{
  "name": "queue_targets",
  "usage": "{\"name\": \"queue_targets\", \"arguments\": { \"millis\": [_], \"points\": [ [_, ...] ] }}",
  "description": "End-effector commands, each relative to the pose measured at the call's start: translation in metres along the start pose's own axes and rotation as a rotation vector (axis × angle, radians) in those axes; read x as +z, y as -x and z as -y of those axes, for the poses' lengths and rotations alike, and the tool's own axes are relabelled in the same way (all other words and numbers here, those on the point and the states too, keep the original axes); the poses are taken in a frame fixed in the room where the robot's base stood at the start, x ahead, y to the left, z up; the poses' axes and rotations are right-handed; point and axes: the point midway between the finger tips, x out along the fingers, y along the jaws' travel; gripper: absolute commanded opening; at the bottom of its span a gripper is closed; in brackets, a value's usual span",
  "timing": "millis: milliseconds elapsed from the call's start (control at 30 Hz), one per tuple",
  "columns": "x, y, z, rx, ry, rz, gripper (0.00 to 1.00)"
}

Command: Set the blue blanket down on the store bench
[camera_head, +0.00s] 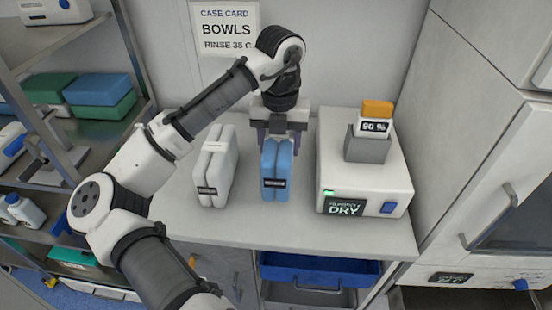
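The blue blanket (277,172) is a folded upright block with a dark label on its front. It is at the middle of the white store bench (240,227), with its lower edge at or very close to the bench top; I cannot tell whether it touches. My gripper (279,138) points down at the blanket's upper end from behind. Its dark fingers show at the blanket's left and right sides and appear shut on it. The blanket hides the fingertips.
A white folded block (215,168) with a dark label stands left of the blanket, a gap between. A white DRY unit (365,178) stands close on the right, bearing a grey holder (367,147) with a 90 % display. Bench front is clear. Shelves (60,150) stand left.

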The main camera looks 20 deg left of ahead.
Motion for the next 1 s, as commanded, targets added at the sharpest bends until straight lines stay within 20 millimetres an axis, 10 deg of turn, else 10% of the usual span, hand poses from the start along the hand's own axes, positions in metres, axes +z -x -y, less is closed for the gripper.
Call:
{"name": "queue_targets", "arguments": {
  "millis": [767, 800, 1000],
  "points": [
    [0.000, -0.053, 0.001, -0.001, -0.001, 0.001, 0.18],
    [0.000, -0.053, 0.001, -0.001, -0.001, 0.001, 0.57],
    [0.000, -0.053, 0.000, 0.000, 0.000, 0.001, 0.76]
  ]
}}
